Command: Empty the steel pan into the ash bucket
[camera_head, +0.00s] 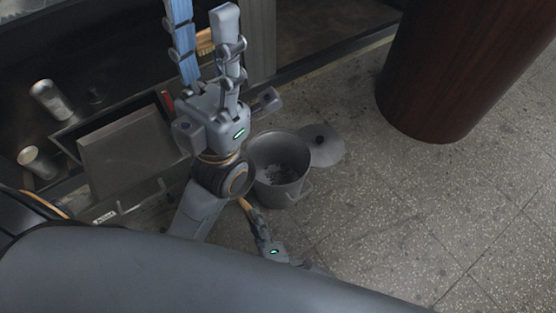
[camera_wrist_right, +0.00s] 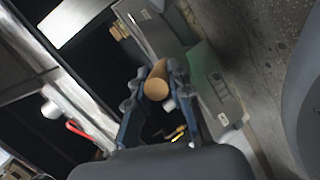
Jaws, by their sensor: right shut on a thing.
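My right gripper (camera_head: 205,35) points toward the top of the head view. In the right wrist view its blue fingers (camera_wrist_right: 150,98) are shut on a tan, round-ended handle (camera_wrist_right: 157,89). The far end of this handle is hidden, so I cannot tell whether it belongs to the steel pan. The grey ash bucket (camera_head: 297,187) stands open on the floor, right of my right wrist, with grey ash and bits inside. I cannot make out the steel pan clearly. My left gripper (camera_head: 285,258) shows low in the head view, mostly hidden, fingers unclear.
A round grey lid (camera_head: 325,150) with a dark knob lies beside the bucket. A dark red round column (camera_head: 465,70) stands at the upper right. The tiled floor at right is clear.

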